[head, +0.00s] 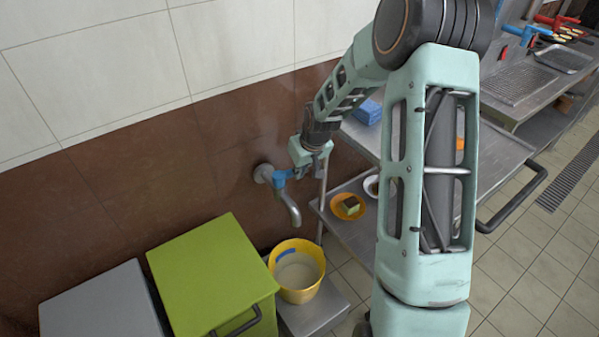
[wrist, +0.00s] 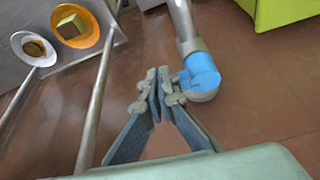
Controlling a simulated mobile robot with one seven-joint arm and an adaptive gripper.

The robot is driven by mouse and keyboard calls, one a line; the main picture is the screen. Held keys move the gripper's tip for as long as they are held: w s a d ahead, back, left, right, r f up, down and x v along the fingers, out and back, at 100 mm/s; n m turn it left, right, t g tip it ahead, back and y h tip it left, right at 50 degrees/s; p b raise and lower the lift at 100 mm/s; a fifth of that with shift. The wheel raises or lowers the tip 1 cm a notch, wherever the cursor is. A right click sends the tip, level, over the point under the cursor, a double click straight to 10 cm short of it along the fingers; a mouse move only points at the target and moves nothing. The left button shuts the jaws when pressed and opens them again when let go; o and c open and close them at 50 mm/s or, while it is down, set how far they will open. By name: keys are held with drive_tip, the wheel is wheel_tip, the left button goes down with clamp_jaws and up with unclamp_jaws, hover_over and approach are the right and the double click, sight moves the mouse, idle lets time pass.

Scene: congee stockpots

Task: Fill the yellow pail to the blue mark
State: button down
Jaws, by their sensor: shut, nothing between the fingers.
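The yellow pail (head: 309,292) stands upright under the tap's spout (head: 294,213). It holds pale, cloudy liquid (head: 297,272). The blue mark (head: 286,253) shows on its inner far wall, just above the liquid's edge. No stream is visible between spout and pail. The wall tap has a blue handle (head: 281,176), also large in the wrist view (wrist: 201,71). My gripper (head: 298,173) is at the tap, close beside the handle. In the wrist view its fingertips (wrist: 159,82) are together and empty, left of the handle; I cannot tell whether they touch it.
A green bin (head: 205,275) and a grey bin (head: 100,302) stand left of the pail. A steel cart (head: 345,228) on the right carries an orange plate (head: 336,211) with a sponge (head: 350,204). A cart post runs close to my gripper. Tiled floor is open at right.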

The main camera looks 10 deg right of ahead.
drive_tip(key=shift+w, duration=0.1)
idle(0.7)
drive_tip(key=shift+s+a, duration=0.55)
drive_tip(key=shift+s, duration=0.1)
